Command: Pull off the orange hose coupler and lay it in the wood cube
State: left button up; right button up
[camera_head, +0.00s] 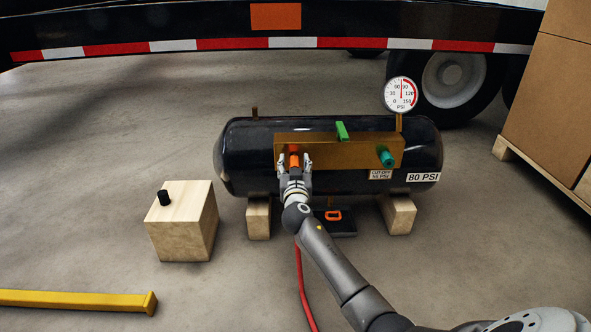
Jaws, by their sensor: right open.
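The orange hose coupler (294,159) is at the left part of the brass-coloured manifold (325,151) on the front of a black air tank. My right gripper (293,162) is open, with its fingers on either side of the coupler; whether they touch it I cannot tell. The gripper hides the coupler's lower part. My left gripper is not in view.
The black tank (240,150) rests on wooden blocks (397,215). The manifold also has a green lever (342,131) and a teal fitting (385,156). A gauge (400,95) stands above. A red hose (303,290) and a yellow bar (75,300) lie on the floor. Boxes (550,100) stand right.

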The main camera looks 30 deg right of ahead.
dwell(0.4)
grip_shut()
dwell(0.4)
jog(key=shift+p+v, duration=0.6)
jog(key=shift+v, duration=2.45)
